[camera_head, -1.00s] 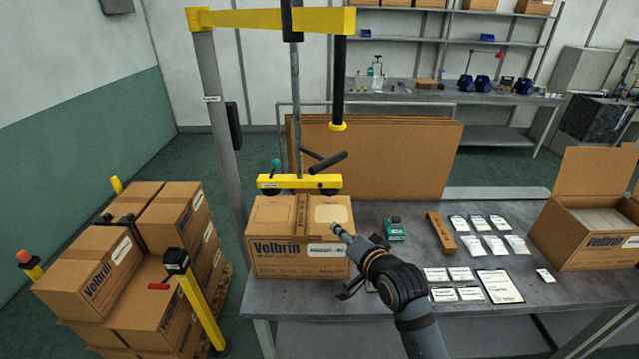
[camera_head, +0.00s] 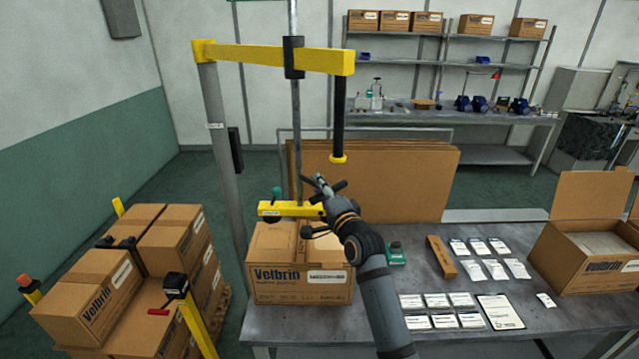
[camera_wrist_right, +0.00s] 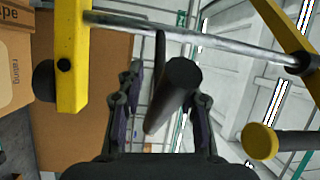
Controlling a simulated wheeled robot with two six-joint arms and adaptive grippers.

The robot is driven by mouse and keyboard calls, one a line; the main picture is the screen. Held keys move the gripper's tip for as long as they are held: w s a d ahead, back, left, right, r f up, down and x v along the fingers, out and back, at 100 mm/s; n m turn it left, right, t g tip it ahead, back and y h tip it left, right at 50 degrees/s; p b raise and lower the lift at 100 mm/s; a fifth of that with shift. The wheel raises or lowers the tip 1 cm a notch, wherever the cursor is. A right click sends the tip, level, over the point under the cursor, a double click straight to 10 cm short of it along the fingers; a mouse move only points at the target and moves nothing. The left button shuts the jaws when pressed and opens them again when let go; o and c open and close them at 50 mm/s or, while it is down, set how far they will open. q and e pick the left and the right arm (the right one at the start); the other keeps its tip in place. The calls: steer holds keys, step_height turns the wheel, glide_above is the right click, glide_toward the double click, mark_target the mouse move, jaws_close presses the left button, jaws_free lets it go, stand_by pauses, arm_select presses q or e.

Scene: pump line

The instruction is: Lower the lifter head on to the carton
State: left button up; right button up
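The lifter head, a yellow bar (camera_head: 284,208) with black cups, hangs on a steel rod (camera_head: 295,130) over the rear top of the Velbrin carton (camera_head: 290,283). Whether its cups touch the carton is hard to tell. In the right wrist view the bar (camera_wrist_right: 72,50) is at left, with a black cup beside the carton (camera_wrist_right: 14,65). My right gripper (camera_head: 318,188) is at the lifter's black handle, partly covering it. In the right wrist view its open fingers (camera_wrist_right: 160,112) stand either side of the black handle grip (camera_wrist_right: 175,92), with gaps visible. My left gripper is out of view.
A yellow crane arm (camera_head: 270,56) on a grey post carries the lifter; a black cylinder (camera_head: 339,115) hangs beside it. Stacked cartons (camera_head: 165,240) stand at left. The table holds a green device (camera_head: 396,254), a brown block (camera_head: 441,256), packets and an open carton (camera_head: 590,250).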

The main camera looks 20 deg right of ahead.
steer(key=shift+w, duration=0.25)
jaws_close()
step_height(320, 180, down, 9)
steer(key=b, duration=0.5)
steer(key=shift+f, duration=0.15)
